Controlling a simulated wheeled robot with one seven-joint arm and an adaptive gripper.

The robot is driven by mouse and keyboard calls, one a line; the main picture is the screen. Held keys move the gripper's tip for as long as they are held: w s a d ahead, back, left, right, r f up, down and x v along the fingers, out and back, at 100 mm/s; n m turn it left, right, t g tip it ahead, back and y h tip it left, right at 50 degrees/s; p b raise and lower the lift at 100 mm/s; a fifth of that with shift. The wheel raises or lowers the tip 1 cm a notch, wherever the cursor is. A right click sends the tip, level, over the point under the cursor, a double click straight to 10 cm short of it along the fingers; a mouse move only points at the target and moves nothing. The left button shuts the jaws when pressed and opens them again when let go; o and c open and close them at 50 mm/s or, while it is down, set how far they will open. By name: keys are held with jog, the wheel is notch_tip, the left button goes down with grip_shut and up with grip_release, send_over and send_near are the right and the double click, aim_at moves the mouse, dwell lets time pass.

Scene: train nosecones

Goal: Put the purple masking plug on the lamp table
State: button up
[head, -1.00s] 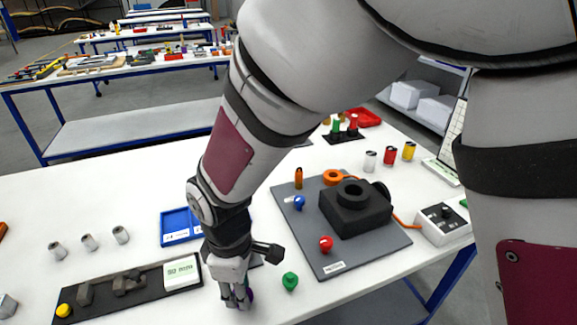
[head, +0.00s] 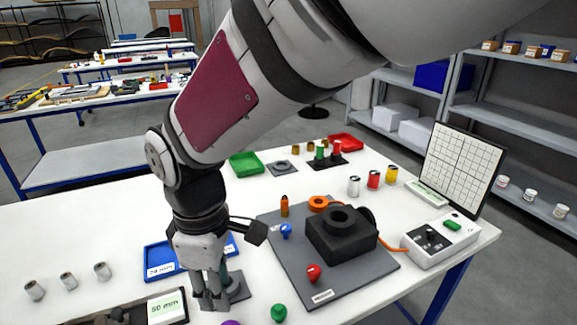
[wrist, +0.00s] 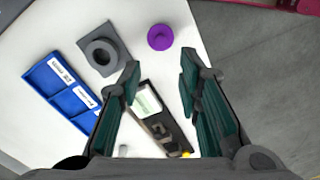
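The purple masking plug (wrist: 160,37) stands on the white worktop, beyond and between my open fingertips in the wrist view. In the head view only its top (head: 230,322) shows at the bottom edge. My gripper (wrist: 158,68) is open and empty, apart from the plug. In the head view my gripper (head: 213,304) points down over the worktop, just left of a grey square plate with a ring (wrist: 104,50). I cannot tell which table is the lamp table; several tables (head: 110,155) stand at the back left.
A green plug (head: 278,313) stands right of the purple one. A grey board (head: 345,284) holds a black block and red, blue and orange pieces. A blue tray (wrist: 58,88) and a dark gauge strip (wrist: 165,122) lie near my gripper. Small metal cylinders stand at left.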

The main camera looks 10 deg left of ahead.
jog(key=w+d+r+m+t, duration=0.1)
jog(key=d+r+m, duration=0.3)
jog(key=d, duration=0.5)
jog(key=w+d+r+m+t, duration=0.1)
jog(key=d+r+m, duration=0.35)
jog(key=d, duration=0.45)
jog(key=s+d+m+t, duration=0.1)
jog(key=s+d+m, duration=0.4)
jog(key=d, duration=0.3)
jog(key=s+d+r+m, duration=0.1)
jog(key=s+d+m, duration=0.4)
jog(key=d, duration=0.3)
jog(key=shift+d+t, duration=0.2)
jog(key=shift+t, duration=0.2)
notch_tip(320, 180, up, 2)
jog(key=shift+r+p, duration=0.1)
jog(key=shift+p, duration=0.8)
